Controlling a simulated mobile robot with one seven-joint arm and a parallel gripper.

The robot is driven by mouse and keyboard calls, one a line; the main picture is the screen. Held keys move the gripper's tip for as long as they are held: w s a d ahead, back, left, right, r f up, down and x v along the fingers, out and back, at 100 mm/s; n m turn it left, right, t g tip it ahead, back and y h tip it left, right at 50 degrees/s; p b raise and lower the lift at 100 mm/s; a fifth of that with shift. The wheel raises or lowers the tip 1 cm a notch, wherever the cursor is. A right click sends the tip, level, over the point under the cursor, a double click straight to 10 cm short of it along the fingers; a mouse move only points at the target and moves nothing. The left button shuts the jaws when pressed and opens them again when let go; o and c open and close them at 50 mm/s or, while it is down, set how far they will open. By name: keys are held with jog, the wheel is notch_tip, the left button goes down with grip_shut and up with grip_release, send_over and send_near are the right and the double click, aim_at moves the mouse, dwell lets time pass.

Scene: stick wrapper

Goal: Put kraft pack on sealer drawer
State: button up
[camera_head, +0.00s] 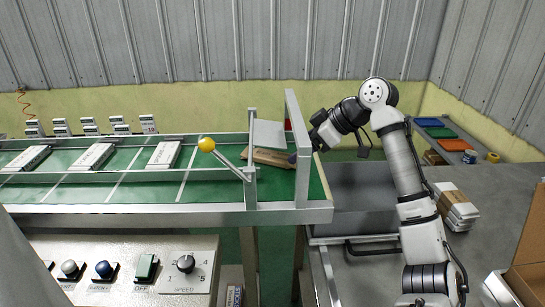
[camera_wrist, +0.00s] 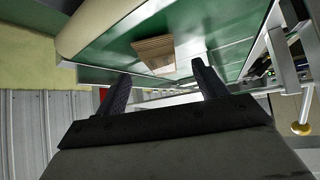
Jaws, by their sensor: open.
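The brown kraft pack (camera_head: 268,157) lies on the green conveyor belt (camera_head: 222,187), behind the grey metal frame at the belt's right end. It also shows in the wrist view (camera_wrist: 155,52), lying flat on the belt beyond my fingertips. My gripper (camera_head: 300,155) is at the belt's right end, to the right of the pack and partly hidden by the frame post. In the wrist view my gripper (camera_wrist: 158,83) has its two fingers wide apart with nothing between them. A grey drawer-like tray (camera_head: 365,195) with a dark front handle is right of the belt; its surface looks empty.
The frame post (camera_head: 299,150) and a lever with a yellow knob (camera_head: 206,145) stand close to the pack. White packs (camera_head: 93,156) lie farther left on the belt. Stacked packs (camera_head: 457,207) and an open cardboard box (camera_head: 528,255) are on the right.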

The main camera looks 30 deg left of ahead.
aim_at(284, 157)
jog(key=x, duration=0.4)
jog(key=shift+w+a+f+p, duration=0.15)
jog(key=shift+a+p, duration=0.1)
jog(key=shift+p, duration=0.15)
jog(key=c, duration=1.1)
jog(key=shift+r+p, duration=0.2)
jog(key=shift+p, duration=0.1)
